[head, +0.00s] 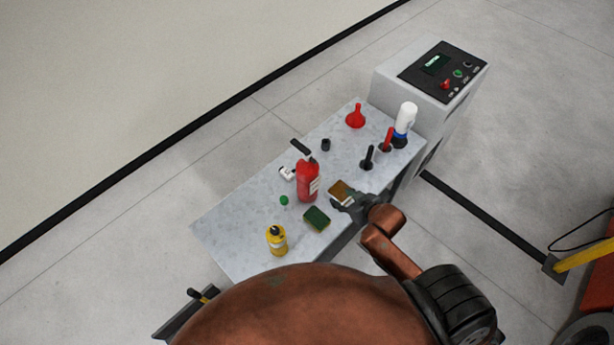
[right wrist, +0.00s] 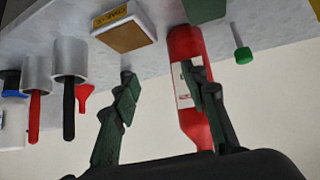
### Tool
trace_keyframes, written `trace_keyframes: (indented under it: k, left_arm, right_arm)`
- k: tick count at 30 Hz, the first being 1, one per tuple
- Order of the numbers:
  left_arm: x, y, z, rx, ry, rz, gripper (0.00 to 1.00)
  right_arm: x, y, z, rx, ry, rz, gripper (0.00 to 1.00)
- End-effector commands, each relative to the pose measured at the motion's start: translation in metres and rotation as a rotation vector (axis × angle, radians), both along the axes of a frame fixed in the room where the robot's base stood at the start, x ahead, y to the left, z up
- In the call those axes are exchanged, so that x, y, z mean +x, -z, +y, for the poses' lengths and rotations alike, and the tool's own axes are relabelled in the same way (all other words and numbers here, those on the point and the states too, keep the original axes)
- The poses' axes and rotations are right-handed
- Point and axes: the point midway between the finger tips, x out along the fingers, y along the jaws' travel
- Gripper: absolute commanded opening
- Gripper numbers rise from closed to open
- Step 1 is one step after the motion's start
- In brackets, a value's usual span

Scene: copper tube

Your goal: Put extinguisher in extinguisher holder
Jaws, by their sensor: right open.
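A red extinguisher (head: 308,184) with a black top and white label stands upright on the grey table, near its middle. It also shows in the right wrist view (right wrist: 184,48), partly behind one finger. My right gripper (head: 345,203) is at the table's front edge, to the right of the extinguisher and beside a brown block. Its two fingers (right wrist: 157,72) are spread with nothing held between them. The extinguisher lies beyond the finger on the right of that view. I cannot tell surely which object is the extinguisher holder.
The brown block (head: 340,190), a green sponge (head: 317,218) and a yellow bottle (head: 277,240) lie or stand near the front edge. Black-handled (head: 367,158) and red-handled (head: 387,139) tools, a white bottle (head: 404,118) and a red funnel (head: 355,116) are right.

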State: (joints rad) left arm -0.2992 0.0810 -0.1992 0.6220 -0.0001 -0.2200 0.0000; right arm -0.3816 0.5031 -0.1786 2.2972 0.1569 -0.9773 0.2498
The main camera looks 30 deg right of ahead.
Motion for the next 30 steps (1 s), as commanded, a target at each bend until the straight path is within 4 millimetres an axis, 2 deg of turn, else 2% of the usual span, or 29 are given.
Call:
trace_keyframes:
  k: [1, 3, 6, 9, 12, 17, 30]
  left_arm:
    - [0.0, -0.001, 0.0, 0.0, 0.0, 0.0, 0.75]
    - [0.0, -0.001, 0.0, 0.0, 0.0, 0.0, 0.75]
    - [0.0, -0.002, 0.0, 0.0, 0.0, 0.0, 0.75]
    - [0.0, -0.002, 0.0, -0.001, 0.0, 0.0, 0.75]
    - [-0.001, -0.003, -0.001, -0.001, 0.0, 0.001, 0.75]
    - [-0.001, -0.002, -0.001, -0.001, 0.0, 0.002, 0.75]
    - [-0.002, -0.003, -0.002, -0.002, 0.0, 0.003, 0.75]
  right_arm:
    - [0.018, -0.022, 0.003, 0.006, -0.035, -0.06, 0.41]
    - [0.039, -0.051, 0.01, 0.034, -0.077, -0.137, 0.41]
    - [0.061, -0.087, 0.023, 0.079, -0.137, -0.228, 0.41]
    - [0.074, -0.113, 0.033, 0.116, -0.18, -0.286, 0.41]
    - [0.08, -0.128, 0.039, 0.138, -0.205, -0.316, 0.41]
    - [0.091, -0.131, 0.044, 0.15, -0.215, -0.331, 0.41]
    - [0.136, -0.107, 0.065, 0.149, -0.214, -0.331, 0.41]
